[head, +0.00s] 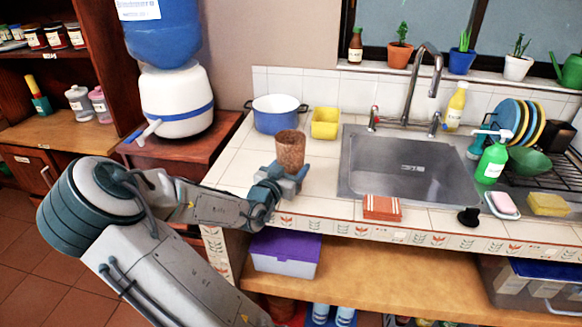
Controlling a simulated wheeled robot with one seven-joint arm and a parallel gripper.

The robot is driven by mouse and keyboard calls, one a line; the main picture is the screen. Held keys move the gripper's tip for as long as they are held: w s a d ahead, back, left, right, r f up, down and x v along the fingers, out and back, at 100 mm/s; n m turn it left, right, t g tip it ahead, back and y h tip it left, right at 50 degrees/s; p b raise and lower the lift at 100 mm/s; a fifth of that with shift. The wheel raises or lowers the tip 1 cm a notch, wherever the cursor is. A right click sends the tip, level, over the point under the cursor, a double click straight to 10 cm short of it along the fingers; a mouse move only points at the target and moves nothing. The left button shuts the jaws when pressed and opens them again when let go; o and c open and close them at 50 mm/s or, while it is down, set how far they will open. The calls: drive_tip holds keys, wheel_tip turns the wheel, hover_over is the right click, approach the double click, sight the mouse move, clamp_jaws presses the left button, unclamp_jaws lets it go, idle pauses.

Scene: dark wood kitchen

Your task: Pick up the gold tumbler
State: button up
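A brown-gold, speckled tumbler (290,148) stands upright over the tiled counter, left of the sink. My gripper (286,174) is at its lower part, reaching in from the front left. Blue-grey finger parts show on both sides of the tumbler's lower end. The tumbler's base is hidden behind the gripper. I cannot tell whether the fingers touch the tumbler, or whether it rests on the counter.
A blue pot (275,117) and a yellow container (325,123) stand behind the tumbler. The metal sink (408,170) is to the right, with an orange cloth (382,207) at its front. A purple-lidded box (285,251) sits on the shelf below.

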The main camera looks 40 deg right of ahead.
drive_tip(key=c, duration=0.4)
drive_tip(key=shift+c, duration=0.2)
drive_tip(key=shift+r, duration=0.2)
